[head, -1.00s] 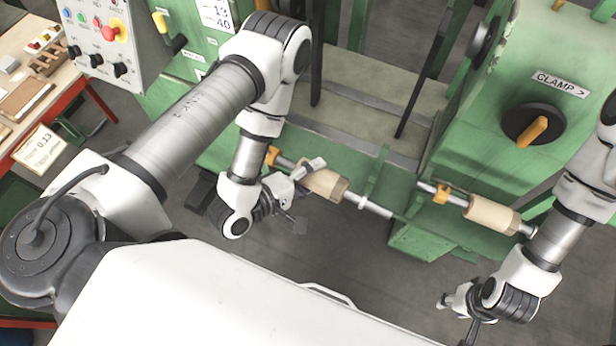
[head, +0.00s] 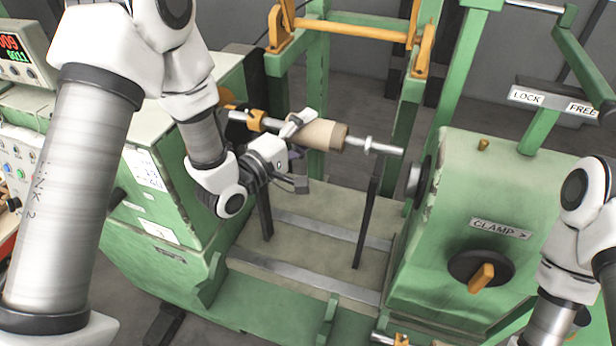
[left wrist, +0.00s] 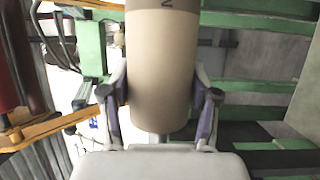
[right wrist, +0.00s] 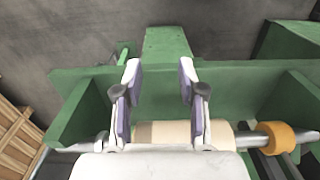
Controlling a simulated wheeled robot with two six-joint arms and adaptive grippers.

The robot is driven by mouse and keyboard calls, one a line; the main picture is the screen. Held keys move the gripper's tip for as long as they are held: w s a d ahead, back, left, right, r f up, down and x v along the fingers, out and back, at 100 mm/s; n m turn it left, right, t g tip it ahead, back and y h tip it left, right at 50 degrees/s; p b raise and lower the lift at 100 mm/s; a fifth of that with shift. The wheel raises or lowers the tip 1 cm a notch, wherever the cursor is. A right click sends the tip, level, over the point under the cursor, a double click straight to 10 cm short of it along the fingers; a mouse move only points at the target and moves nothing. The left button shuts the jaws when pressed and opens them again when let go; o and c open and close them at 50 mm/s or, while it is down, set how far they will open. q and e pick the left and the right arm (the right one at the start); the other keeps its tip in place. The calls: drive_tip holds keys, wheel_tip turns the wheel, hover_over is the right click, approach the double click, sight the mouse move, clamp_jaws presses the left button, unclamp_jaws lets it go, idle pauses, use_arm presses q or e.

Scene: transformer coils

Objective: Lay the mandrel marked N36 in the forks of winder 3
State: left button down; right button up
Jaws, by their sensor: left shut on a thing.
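My left gripper (head: 298,152) is shut on a mandrel with a tan cylindrical body (head: 322,134), a steel shaft and an orange collar. It holds the mandrel roughly level above the green winder's bed (head: 310,240). In the left wrist view the tan body (left wrist: 162,75) is between both fingers; a dark band at its top shows part of an "N", the rest cut off. Two dark upright posts (head: 367,225) rise from the bed below the mandrel; their tops are hard to make out. My right gripper (right wrist: 160,95) is open above another tan mandrel (right wrist: 170,133) on a green rack.
The green clamp housing (head: 450,210) stands right of the bed, with a black dial and orange handle (head: 482,278). A LOCK/FREE plate (head: 550,103) is behind it. A green cabinet (head: 165,200) stands left. An orange bar (head: 350,30) crosses behind the mandrel.

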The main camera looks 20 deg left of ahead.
use_arm(q)
drive_tip(key=shift+a+r, duration=0.15)
drive_tip(key=shift+r, duration=0.8)
drive_tip(key=shift+s+r+t, duration=0.1)
drive_tip(key=shift+s+t, duration=0.1)
drive_tip(key=shift+t, duration=0.3)
drive_tip(key=shift+f, duration=0.2)
drive_tip(key=f+b, duration=0.2)
drive_tip(key=shift+w+f, duration=0.25)
drive_tip(key=shift+f, duration=0.05)
drive_tip(key=shift+s+f+b, duration=0.15)
drive_tip(key=shift+f+b, duration=0.3)
drive_tip(key=shift+f, duration=0.05)
drive_tip(key=shift+g, duration=0.3)
